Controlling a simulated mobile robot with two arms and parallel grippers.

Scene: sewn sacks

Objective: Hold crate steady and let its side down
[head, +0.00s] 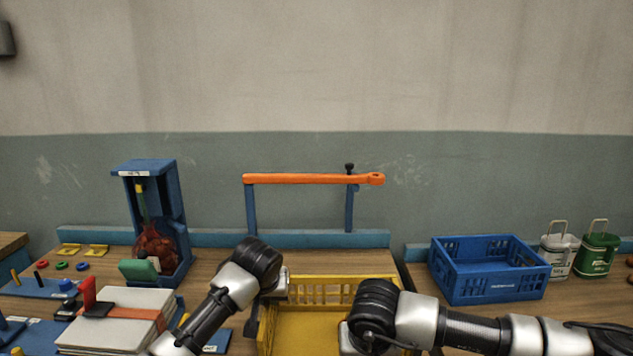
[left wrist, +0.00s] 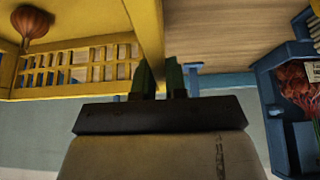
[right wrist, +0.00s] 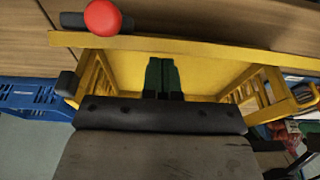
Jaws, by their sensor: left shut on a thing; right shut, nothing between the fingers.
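The yellow crate (head: 330,281) stands on the bench in front of me, its slotted back wall showing between my arms. My left gripper (left wrist: 160,78) is shut on the crate's left wall (left wrist: 147,28), a finger on either side of its edge. My right gripper (right wrist: 162,78) is shut and empty over the crate, close to a yellow wall (right wrist: 215,53) in the right wrist view. A red ball knob (right wrist: 102,17) shows beside that wall. My arms hide much of the crate's near part in the head view.
A blue crate (head: 487,270) and two small canisters (head: 597,252) stand on the right bench. A blue stand with a red sack (head: 155,245) and a stack of white sheets (head: 115,325) are at left. An orange bar (head: 310,179) spans two posts behind the crate.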

